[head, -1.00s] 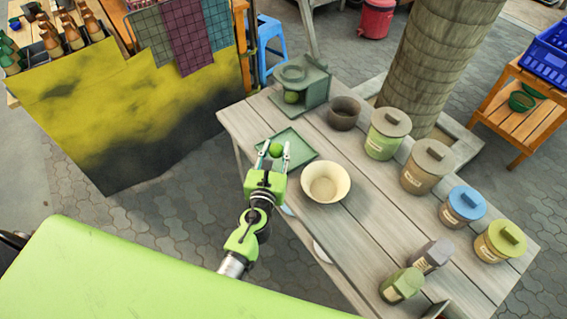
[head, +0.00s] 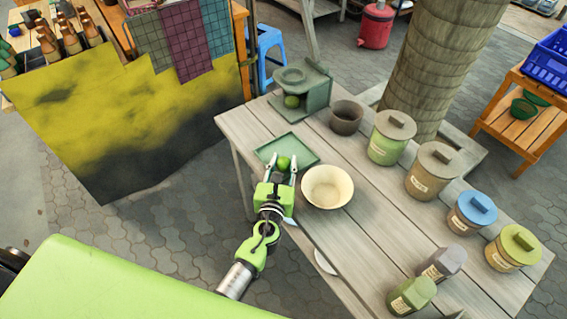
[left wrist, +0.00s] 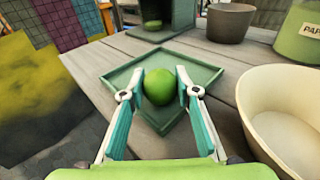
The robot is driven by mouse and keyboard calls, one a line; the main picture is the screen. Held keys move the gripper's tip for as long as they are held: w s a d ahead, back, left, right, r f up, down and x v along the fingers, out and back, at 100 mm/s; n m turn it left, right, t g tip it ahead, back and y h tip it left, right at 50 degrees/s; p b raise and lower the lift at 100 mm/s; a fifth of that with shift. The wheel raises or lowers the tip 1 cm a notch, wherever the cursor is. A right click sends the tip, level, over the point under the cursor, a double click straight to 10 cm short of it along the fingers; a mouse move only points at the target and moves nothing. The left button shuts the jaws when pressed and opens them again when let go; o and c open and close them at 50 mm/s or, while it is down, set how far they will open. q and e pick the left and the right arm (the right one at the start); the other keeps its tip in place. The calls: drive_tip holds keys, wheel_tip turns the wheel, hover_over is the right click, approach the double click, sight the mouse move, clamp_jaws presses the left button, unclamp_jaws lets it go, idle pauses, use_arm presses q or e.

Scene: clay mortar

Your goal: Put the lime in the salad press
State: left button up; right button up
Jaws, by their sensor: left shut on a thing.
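The green lime (head: 283,162) is between the two fingers of my left gripper (head: 281,168), which is shut on it. In the left wrist view the lime (left wrist: 160,87) shows between the fingertips, over the square green tray (left wrist: 118,76). I cannot tell how far it is above the tray. The green stand at the table's far end (head: 314,98), with a round top, looks like the salad press. My right gripper is not in view.
A cream bowl (head: 327,187) stands right of my left gripper. A dark brown pot (head: 346,118) is right of the stand. Several lidded jars (head: 384,148) line the table's right side. The grey wooden table (head: 247,125) has clear boards between tray and stand.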

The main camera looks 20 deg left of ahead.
sight(282, 168)
use_arm(q)
drive_tip(key=o, duration=1.1)
drive_tip(key=b+v, duration=0.1)
drive_tip(key=v, duration=1.1)
drive_tip(key=shift+s+f, duration=0.1)
drive_tip(key=shift+s, duration=0.2)
drive_tip(key=shift+o, duration=0.5)
drive_tip(key=shift+s, duration=0.4)
drive_tip(key=b+x, duration=0.4)
drive_tip(key=x, duration=0.1)
drive_tip(key=shift+w, duration=0.35)
drive_tip(key=shift+b+x, duration=0.3)
drive_tip(key=shift+x, duration=2.8)
